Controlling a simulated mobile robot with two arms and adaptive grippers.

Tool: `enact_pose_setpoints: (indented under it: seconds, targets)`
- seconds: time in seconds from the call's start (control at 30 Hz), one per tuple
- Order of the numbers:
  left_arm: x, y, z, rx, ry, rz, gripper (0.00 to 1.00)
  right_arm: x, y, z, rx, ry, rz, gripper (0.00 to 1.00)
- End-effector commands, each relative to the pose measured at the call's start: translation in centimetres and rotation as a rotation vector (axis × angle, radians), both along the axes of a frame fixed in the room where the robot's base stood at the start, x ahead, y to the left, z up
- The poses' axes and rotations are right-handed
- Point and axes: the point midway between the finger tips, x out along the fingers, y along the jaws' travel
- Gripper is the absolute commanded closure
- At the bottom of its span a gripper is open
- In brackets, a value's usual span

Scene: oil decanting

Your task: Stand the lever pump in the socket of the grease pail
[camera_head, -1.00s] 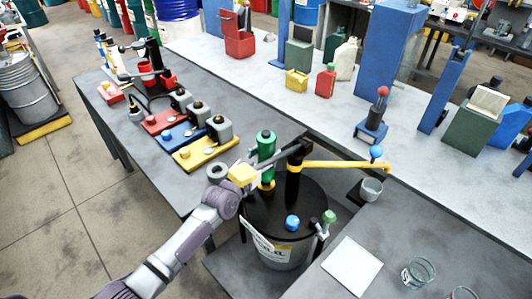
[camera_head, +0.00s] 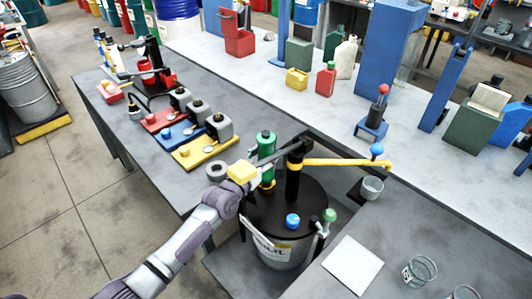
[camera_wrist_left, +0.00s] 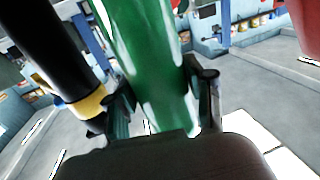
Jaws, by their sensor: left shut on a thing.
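The lever pump has a black column (camera_head: 293,178), a yellow arm (camera_head: 345,162) with a blue ball and, on its left, a green grip (camera_head: 266,146). My left gripper (camera_head: 260,170) is shut around the green grip, which fills the space between the fingers in the left wrist view (camera_wrist_left: 155,65). The column is upright over the black lid of the grease pail (camera_head: 262,212). In the wrist view the column (camera_wrist_left: 55,50) has a yellow band near its lower end. The socket is hidden, and I cannot tell whether the column sits in it. My right gripper is not in view.
A blue cap (camera_head: 292,221) and a green-knobbed fitting (camera_head: 329,216) are on the lid. A small cup (camera_head: 372,188) stands right of the pail. A white sheet (camera_head: 351,266) and a glass (camera_head: 420,270) lie nearer. Coloured trays with grey blocks stand behind left.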

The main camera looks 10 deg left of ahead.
Motion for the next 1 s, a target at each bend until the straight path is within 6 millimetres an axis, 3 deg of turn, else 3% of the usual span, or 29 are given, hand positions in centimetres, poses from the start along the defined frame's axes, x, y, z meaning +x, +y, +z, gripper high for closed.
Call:
enact_pose_setpoints:
  seconds: [1.0]
  targets:
    - [0.1, 0.0, -1.9, -0.001, -0.005, 0.000, 1.00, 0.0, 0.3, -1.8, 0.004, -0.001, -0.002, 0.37]
